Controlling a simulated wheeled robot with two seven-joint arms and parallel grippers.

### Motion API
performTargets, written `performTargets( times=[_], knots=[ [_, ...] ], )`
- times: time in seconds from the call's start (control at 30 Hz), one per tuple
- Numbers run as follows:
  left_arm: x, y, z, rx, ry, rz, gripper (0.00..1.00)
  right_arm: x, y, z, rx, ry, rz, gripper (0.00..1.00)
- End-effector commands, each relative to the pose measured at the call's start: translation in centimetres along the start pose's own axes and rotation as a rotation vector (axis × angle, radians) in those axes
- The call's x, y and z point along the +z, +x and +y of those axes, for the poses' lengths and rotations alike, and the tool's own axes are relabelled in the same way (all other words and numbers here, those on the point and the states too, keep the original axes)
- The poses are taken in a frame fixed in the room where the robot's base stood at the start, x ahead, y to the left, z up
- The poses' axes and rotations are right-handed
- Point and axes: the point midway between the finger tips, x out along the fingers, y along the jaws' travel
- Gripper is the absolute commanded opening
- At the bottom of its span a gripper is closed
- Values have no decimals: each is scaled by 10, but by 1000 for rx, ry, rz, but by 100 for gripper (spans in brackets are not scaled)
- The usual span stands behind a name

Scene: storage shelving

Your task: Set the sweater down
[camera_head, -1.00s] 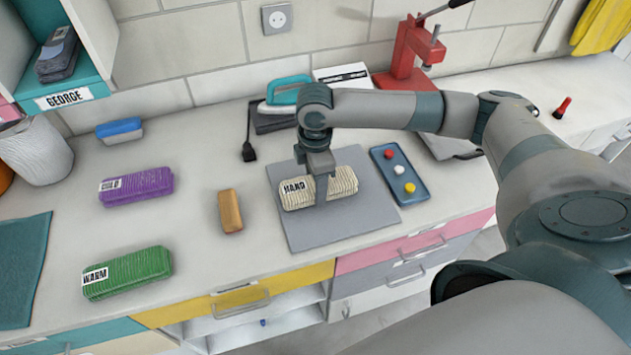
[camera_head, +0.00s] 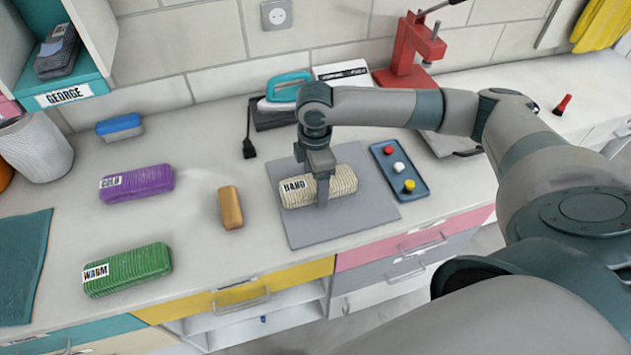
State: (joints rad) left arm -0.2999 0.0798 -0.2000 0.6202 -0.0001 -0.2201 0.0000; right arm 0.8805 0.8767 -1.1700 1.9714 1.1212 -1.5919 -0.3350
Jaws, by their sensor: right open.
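The cream knitted sweater (camera_head: 342,181), folded into a block with a label reading HAND, lies on the grey mat (camera_head: 300,231) on the counter. My right gripper (camera_head: 322,198) is open at the sweater, pointing down, with a finger in front of its near side. The far finger is hidden behind the sweater. My left gripper is not in view.
A purple folded block (camera_head: 150,182) and a green one (camera_head: 140,268) lie at the left. A wooden block (camera_head: 231,208) is left of the mat, a blue tray with buttons (camera_head: 387,156) right of it. An iron (camera_head: 285,90) stands behind.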

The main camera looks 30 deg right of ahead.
Motion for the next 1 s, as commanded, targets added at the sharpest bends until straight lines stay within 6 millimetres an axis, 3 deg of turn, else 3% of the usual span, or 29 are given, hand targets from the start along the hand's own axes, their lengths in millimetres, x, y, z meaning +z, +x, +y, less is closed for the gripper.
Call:
performTargets(
  times=[0.17, 0.7, 1.0],
  knots=[
    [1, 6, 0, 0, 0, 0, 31, 0, -15, 1, 2, -1, 1, 70],
    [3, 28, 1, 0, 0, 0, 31, -1, -103, 1, 3, 0, 2, 70],
    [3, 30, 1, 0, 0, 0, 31, 0, -119, 0, 0, 1, 0, 70]
  ],
)
